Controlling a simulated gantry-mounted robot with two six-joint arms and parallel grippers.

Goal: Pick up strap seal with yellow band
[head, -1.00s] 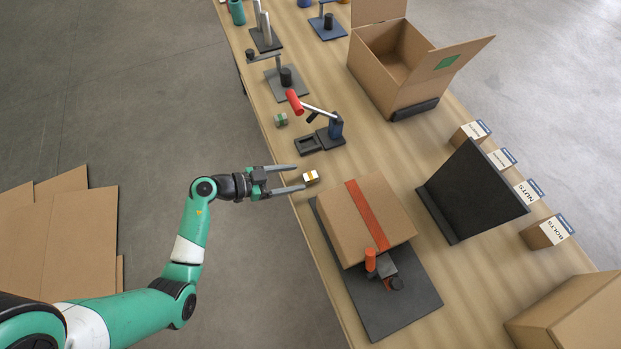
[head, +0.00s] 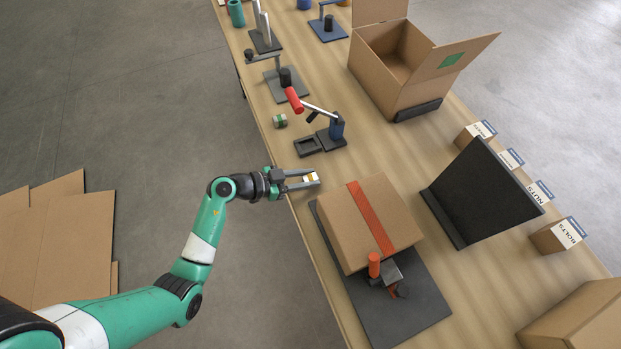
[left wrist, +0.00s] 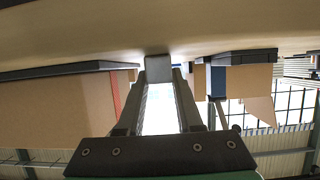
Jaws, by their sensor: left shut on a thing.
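The strap seal with the yellow band (head: 311,177) is a small white block with a yellow stripe near the table's left edge. My left gripper (head: 308,179) is shut on it, one finger on each side, at table level. In the left wrist view, the fingers (left wrist: 159,75) reach toward the table surface, with a small grey block-like face between their tips; its band cannot be made out there. A similar small seal with a green band (head: 280,121) sits farther back on the table. My right gripper is not in view.
A closed carton with a red strap (head: 345,225) lies on a dark mat (head: 415,305) just right of my gripper. A red-handled press (head: 320,135) stands behind it. An open carton (head: 390,70) and a black panel (head: 480,190) stand farther right.

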